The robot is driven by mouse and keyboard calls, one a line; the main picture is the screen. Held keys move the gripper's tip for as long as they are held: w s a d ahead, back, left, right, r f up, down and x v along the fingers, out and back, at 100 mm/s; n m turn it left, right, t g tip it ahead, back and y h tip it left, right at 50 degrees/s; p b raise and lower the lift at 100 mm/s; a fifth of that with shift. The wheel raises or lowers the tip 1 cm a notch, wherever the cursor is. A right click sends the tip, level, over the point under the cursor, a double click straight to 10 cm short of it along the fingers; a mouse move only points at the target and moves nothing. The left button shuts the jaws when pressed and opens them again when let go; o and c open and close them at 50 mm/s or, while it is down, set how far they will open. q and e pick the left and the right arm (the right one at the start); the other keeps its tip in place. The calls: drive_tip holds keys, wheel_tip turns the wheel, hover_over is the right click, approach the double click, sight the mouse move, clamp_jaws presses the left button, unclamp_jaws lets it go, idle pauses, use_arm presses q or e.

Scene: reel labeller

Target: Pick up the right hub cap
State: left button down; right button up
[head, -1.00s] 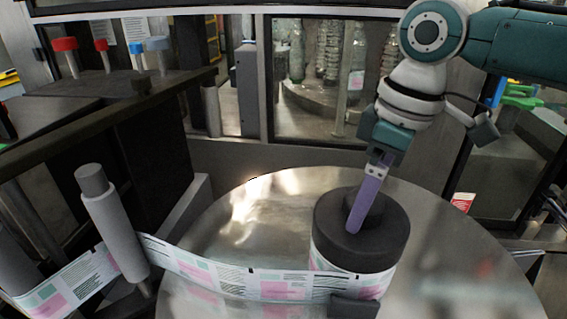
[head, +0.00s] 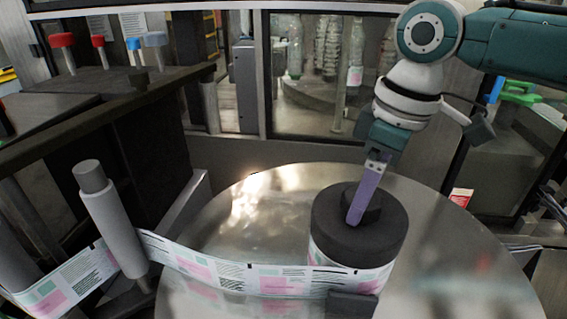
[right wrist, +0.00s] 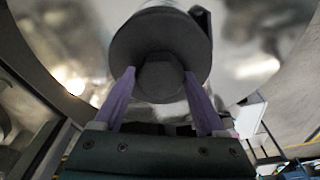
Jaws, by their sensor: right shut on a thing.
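The right hub cap (head: 333,229) is a dark grey disc with a raised middle knob, on top of the label reel (head: 347,279) on the round metal table. It also shows in the right wrist view (right wrist: 160,28). My right gripper (head: 356,216) reaches down from the upper right with purple fingers at the knob. In the right wrist view the fingers (right wrist: 159,82) stand on both sides of the knob (right wrist: 160,78), and the gripper is shut on it. The cap still sits on the reel, with no gap visible. My left gripper is not in view.
A printed label web (head: 215,272) runs from the reel to a grey roller post (head: 113,222) at the left. A dark block (head: 352,304) stands at the reel's front. A dark bench with coloured knobs (head: 62,40) is at upper left. The metal table (head: 250,210) is bare behind the web.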

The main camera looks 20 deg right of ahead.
clamp_jaws()
drive_tip(key=shift+r, duration=0.15)
